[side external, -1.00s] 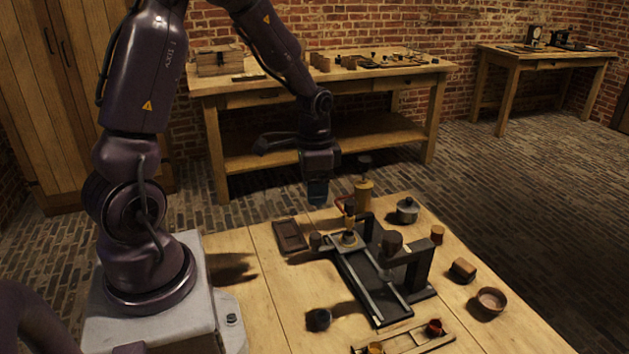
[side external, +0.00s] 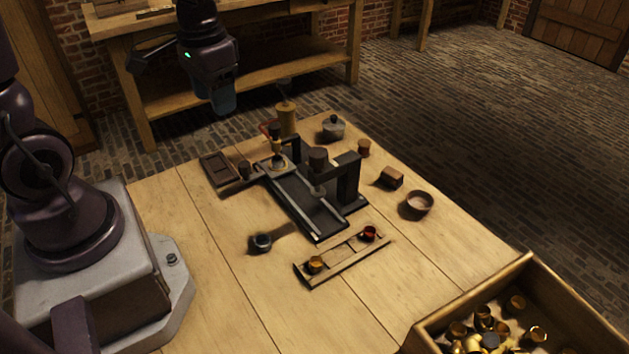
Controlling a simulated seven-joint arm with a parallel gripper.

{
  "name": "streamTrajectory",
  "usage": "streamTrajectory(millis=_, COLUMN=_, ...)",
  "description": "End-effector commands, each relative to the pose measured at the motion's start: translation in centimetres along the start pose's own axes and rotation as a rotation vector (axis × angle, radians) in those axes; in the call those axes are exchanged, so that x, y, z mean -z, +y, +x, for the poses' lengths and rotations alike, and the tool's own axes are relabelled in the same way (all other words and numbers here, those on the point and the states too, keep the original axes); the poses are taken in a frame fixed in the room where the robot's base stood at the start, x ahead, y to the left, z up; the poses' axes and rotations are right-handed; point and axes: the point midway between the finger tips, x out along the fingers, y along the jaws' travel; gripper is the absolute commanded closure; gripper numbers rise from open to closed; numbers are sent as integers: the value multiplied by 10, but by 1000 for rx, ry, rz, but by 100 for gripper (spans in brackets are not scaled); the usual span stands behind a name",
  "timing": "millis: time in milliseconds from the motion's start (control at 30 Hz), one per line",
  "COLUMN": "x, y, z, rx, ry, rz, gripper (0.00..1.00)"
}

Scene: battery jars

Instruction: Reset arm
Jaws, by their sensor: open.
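My gripper (side external: 224,108) hangs in the air over the far left part of the wooden table (side external: 215,270), pointing down. It is open, and I see nothing held in it. It is well above and apart from the things on the table. A black stand with a sloped tray (side external: 318,212) and upright posts sits near the table's middle. A low wooden rack (side external: 338,261) in front of it holds two small cups, a brass one (side external: 315,264) at left and a reddish one (side external: 368,233) at right.
A wooden crate (side external: 570,300) of brass cups stands at the lower right. A small dark jar (side external: 261,242), a lidded pot (side external: 333,127), a round bowl (side external: 418,203), a small block (side external: 391,177) and a dark tray (side external: 218,171) lie around the stand. The front left tabletop is clear.

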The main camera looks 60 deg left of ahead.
Motion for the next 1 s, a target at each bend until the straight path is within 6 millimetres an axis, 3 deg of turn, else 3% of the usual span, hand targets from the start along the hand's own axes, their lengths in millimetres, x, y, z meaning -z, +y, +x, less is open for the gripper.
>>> streamTrajectory(millis=33, x=-7, y=10, z=-17, rx=8, ry=44, rz=-7, gripper=45)
streamTrajectory(millis=200, x=-35, y=41, z=-60, rx=2, ry=188, rz=-18, gripper=45)
streamTrajectory(millis=400, x=-61, y=66, z=-95, rx=-38, ry=359, rz=50, gripper=45)
streamTrajectory(millis=600, x=-69, y=78, z=-113, rx=-62, ry=460, rz=114, gripper=45)
streamTrajectory(millis=1000, x=-69, y=80, z=-114, rx=-64, ry=462, rz=126, gripper=45)
